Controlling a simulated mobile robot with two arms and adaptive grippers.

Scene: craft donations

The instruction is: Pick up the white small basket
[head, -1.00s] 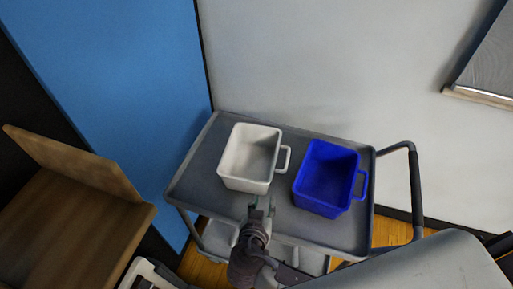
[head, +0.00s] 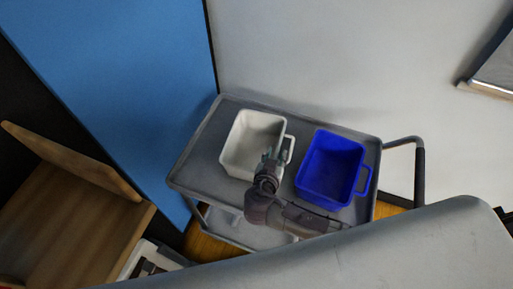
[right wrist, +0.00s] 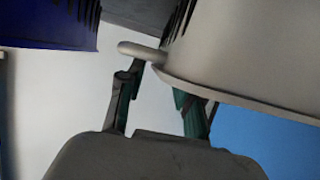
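The white small basket (head: 237,140) stands upright on the grey cart top, with its handle (head: 290,149) on its right side. My right gripper (head: 273,153) is over the basket's near right corner, close to the handle. In the right wrist view the gripper (right wrist: 160,85) has its two fingers apart with nothing held between them. There the basket (right wrist: 245,45) fills the upper right, and its handle (right wrist: 142,52) is just past the fingertips. I cannot tell whether a finger touches it. My left gripper is not in view.
A blue basket (head: 328,172) stands to the right on the same cart (head: 205,162), also in the wrist view (right wrist: 45,22). The cart has a dark push handle (head: 420,172) at right. A wall is behind; wooden furniture (head: 75,220) is at left.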

